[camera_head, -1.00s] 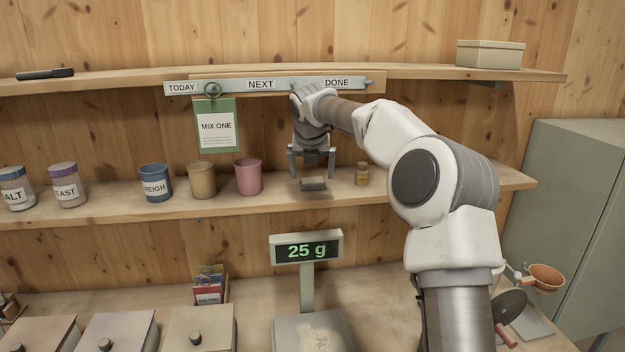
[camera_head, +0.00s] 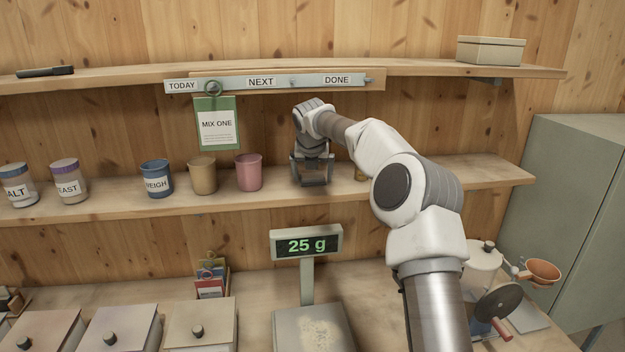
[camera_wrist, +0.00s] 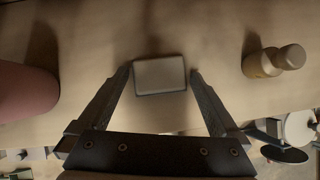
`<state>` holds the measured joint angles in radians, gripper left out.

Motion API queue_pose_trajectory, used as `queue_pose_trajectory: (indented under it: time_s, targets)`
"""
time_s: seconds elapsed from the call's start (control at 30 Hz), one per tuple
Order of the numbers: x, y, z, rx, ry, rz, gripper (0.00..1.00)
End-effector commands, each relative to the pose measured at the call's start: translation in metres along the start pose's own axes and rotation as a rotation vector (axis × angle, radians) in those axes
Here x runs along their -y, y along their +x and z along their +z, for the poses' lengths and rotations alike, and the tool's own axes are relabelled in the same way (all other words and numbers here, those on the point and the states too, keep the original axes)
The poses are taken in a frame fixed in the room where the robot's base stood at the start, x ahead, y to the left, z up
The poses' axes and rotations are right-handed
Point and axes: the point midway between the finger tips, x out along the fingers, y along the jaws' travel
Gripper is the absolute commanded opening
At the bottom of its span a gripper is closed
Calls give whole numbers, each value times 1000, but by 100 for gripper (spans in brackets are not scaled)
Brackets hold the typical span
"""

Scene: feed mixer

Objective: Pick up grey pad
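The grey pad (camera_wrist: 159,75) is a small flat rectangle lying on the middle shelf, seen between my fingers in the wrist view. In the head view my gripper hides most or all of it. My gripper (camera_head: 312,182) is low over the shelf, to the right of the pink cup. It also shows in the wrist view (camera_wrist: 161,72), with its two fingers apart, one on each side of the pad. A narrow gap shows at each side of the pad, so the fingers do not appear to grip it.
The pink cup (camera_head: 248,173) stands left of my gripper. A small bottle (camera_wrist: 272,62) stands to its right, partly hidden by my arm in the head view. The upper shelf (camera_head: 420,71) and sign rail are above. A scale (camera_head: 307,244) reading 25 g stands below.

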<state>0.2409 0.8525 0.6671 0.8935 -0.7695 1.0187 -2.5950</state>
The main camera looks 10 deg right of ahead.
Motion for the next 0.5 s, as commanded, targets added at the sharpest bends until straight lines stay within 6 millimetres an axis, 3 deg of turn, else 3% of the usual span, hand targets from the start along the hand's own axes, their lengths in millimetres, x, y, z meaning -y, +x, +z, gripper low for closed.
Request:
queue_pose_trajectory:
  time_s: [0.03, 0.33, 0.5]
  targets:
    - [0, 0, 0, 0, 0, 0, 89]
    - [0, 0, 0, 0, 0, 0, 36]
    - [0, 0, 0, 0, 0, 0, 36]
